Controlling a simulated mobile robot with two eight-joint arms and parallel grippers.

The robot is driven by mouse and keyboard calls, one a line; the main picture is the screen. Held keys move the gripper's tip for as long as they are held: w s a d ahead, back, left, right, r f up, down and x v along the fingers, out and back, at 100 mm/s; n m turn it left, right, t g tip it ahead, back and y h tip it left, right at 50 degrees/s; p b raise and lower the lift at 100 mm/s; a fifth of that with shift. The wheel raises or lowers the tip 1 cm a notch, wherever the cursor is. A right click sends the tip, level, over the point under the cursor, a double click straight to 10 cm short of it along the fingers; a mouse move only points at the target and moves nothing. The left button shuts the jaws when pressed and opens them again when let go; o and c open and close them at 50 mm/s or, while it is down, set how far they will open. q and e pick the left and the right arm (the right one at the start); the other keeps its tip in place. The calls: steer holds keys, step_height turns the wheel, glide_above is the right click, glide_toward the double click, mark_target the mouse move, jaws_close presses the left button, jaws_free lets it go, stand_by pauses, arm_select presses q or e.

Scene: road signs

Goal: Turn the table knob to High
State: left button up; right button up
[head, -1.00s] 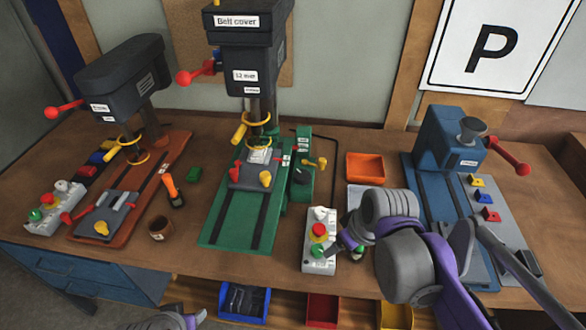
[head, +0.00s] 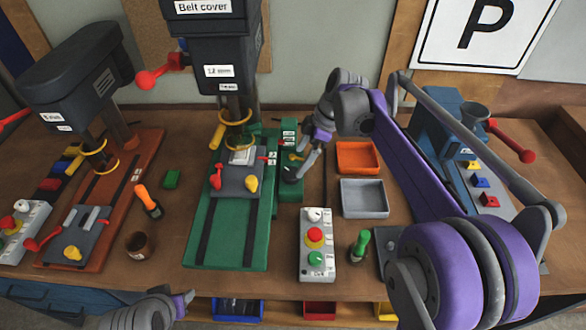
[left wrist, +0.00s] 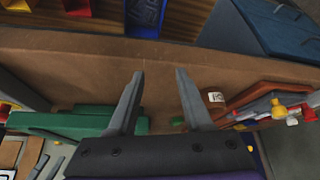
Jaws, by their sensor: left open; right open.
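A dark round knob (head: 291,174) sits on the green side block (head: 288,206) of the middle drill press. Small labels (head: 289,132) on that block are too small to read, so I cannot tell the knob's setting. My right gripper (head: 304,163) is open, its fingers pointing down just to the right of the knob; I cannot tell whether they touch it. My left gripper (head: 187,301) is low at the table's front edge, and its open, empty fingers show in the left wrist view (left wrist: 158,75).
A grey control box (head: 318,270) with white, red and green controls stands in front of my right gripper. An orange tray (head: 358,157) and a grey tray (head: 364,198) lie right of it. A green-handled tool (head: 359,246) stands nearby. A yellow lever (head: 296,157) is close to the knob.

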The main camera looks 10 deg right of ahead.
mark_target(292, 172)
steer(key=x, duration=0.6)
steer(key=shift+w+a+f, duration=0.1)
steer(key=shift+f, duration=0.05)
steer(key=shift+c, duration=0.3)
steer(key=c, duration=1.3)
